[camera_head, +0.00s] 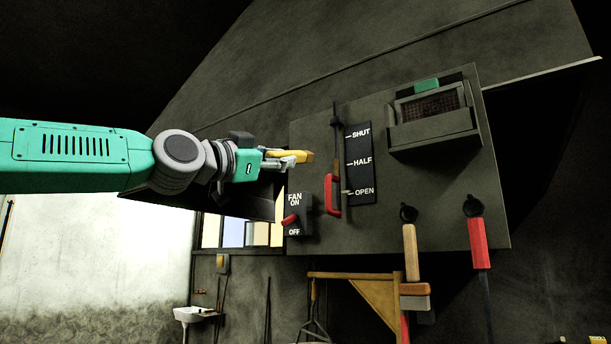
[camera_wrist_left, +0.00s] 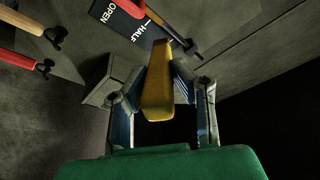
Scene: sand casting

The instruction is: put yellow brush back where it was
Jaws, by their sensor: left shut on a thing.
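My left gripper (camera_head: 283,160) is raised in front of the left part of the dark wall panel and is shut on the yellow brush (camera_head: 295,156). In the left wrist view, the yellow brush (camera_wrist_left: 157,88) lies lengthwise between the two finger pads of my left gripper (camera_wrist_left: 150,85), its far end pointing toward the panel. No bristles can be made out on it, so I cannot tell which end is held. My right gripper is in neither view.
The panel (camera_head: 375,225) carries a red-handled lever (camera_head: 333,194) beside a SHUT/HALF/OPEN label (camera_head: 359,165), a fan switch (camera_head: 296,216) and a box (camera_head: 432,128). A wooden-handled brush (camera_head: 410,251) and a red-handled tool (camera_head: 478,243) hang at its lower edge.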

